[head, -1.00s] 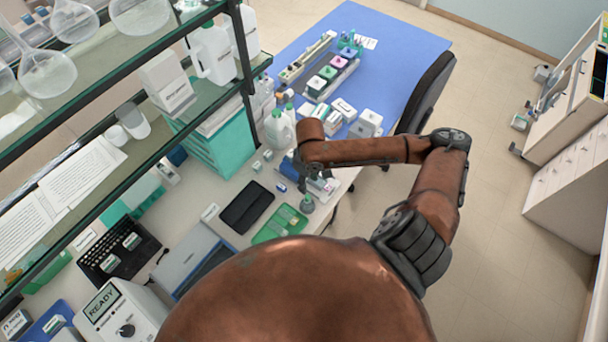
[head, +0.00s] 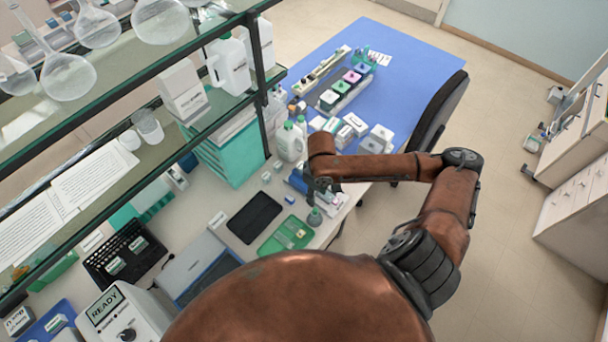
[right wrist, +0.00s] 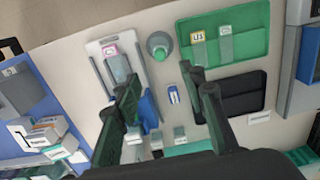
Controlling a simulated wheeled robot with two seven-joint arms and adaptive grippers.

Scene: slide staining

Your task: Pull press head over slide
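The press is a pale base with side rails (right wrist: 98,58), in the right wrist view at upper left. A slide with a pink label (right wrist: 112,55) lies between the rails. A blue part, apparently the press head (right wrist: 149,108), stands at the base's lower end, partly behind a finger; it also shows in the head view (head: 296,182). My right gripper (right wrist: 163,82) is open, its dark fingers apart, one over the press and one near the dark tablet. No held object shows between them. In the head view it is small, over the press (head: 322,187). My left gripper is not in view.
A grey bottle with a green top (right wrist: 160,46) stands close beside the press. A green tray (right wrist: 254,45) holds two labelled slides, near a dark tablet (head: 254,217). White jugs (head: 290,142) and a glass shelf (head: 150,160) stand behind and left.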

